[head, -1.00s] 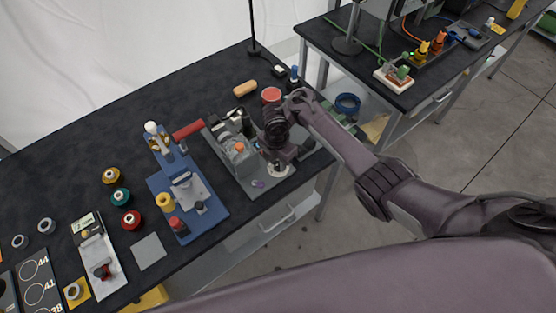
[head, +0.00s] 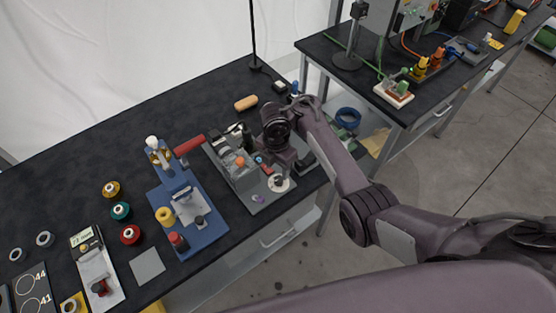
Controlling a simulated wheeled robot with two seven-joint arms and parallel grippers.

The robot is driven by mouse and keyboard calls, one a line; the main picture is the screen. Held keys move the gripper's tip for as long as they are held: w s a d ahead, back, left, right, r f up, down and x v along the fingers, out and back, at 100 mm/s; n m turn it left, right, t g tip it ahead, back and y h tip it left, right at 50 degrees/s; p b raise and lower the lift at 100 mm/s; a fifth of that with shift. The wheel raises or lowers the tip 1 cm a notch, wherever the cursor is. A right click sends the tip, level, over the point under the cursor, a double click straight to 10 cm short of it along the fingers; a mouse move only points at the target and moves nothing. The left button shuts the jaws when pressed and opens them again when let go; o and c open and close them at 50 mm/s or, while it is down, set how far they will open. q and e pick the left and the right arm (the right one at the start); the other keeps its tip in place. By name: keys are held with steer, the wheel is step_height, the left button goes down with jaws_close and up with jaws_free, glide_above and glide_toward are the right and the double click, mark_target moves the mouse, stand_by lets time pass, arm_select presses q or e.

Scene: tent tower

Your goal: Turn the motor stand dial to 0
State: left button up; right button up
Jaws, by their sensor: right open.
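The motor stand (head: 244,178) is a grey plate with a grey motor block and an orange part on top, near the right end of the black bench. A white round dial (head: 284,186) with a dark knob sits at the plate's right front corner. My right gripper (head: 270,168) is open and hangs over the right part of the stand, just behind the dial. Its wrist and arm hide the stand's back right part. The dial's markings are too small to read. My left gripper is not in view.
A blue fixture (head: 208,232) with a press stands left of the motor stand. A red cylinder (head: 189,145) lies behind, between them. Several spools, including a red one (head: 130,235), stand further left. A second bench (head: 375,93) is at the back right.

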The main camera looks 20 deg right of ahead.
step_height(320, 180, up, 2)
steer(key=shift+w+a+r, duration=0.1)
steer(key=shift+w+a, duration=0.05)
steer(key=shift+d+r+b, duration=0.25)
steer(key=shift+r+b, duration=0.1)
steer(key=shift+s, duration=0.2)
stand_by(0.3)
